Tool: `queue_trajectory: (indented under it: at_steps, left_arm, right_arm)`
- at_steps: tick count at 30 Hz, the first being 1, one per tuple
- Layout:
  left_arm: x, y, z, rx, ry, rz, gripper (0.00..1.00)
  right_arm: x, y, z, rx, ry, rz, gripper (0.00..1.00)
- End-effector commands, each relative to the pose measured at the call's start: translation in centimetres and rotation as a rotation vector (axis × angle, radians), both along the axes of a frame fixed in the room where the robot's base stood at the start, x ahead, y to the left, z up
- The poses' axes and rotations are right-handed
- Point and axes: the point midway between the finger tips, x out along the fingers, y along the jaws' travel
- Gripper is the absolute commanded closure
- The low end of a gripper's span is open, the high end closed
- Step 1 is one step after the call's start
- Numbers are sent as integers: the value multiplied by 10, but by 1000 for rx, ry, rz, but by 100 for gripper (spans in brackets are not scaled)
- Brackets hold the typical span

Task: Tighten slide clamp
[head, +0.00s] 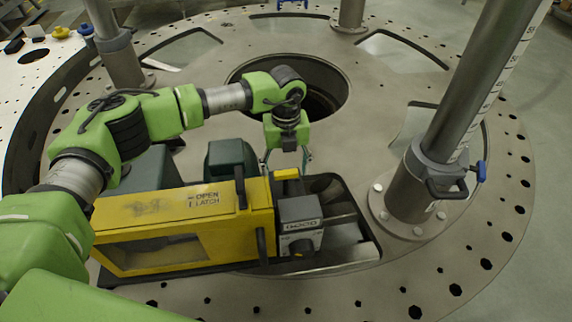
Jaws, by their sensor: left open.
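A grey slide clamp (436,172) sits around the foot of the tall metal post (483,75) at the right, just above its bolted flange. It has a black loop handle (447,188) at its front and a blue-ended lever (482,171) sticking out to the right. My left gripper (286,163) points down above the back edge of the yellow machine, well to the left of the clamp and not touching it. Its fingers are apart, with nothing seen held between them. My right gripper is not in view.
The yellow machine (150,213) with a grey block (299,215) at its right end stands in front of my left gripper. The round plate (330,290) has a large central hole (325,92) and several slots. Other posts (119,62) stand further back. Plate between machine and clamp is partly clear.

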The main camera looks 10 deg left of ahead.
Motion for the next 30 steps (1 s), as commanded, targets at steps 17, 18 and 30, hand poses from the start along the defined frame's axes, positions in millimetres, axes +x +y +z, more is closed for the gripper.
queue_trajectory:
  at_steps: [17, 18, 30]
  left_arm:
    - [0, 0, -2, 0, 0, 0, 76]
    - [0, 0, -2, 0, 0, 0, 76]
    - [1, 0, -6, -1, -3, -125, 76]
  right_arm:
    - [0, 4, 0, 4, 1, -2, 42]
    - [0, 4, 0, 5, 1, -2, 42]
    - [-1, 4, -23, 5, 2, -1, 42]
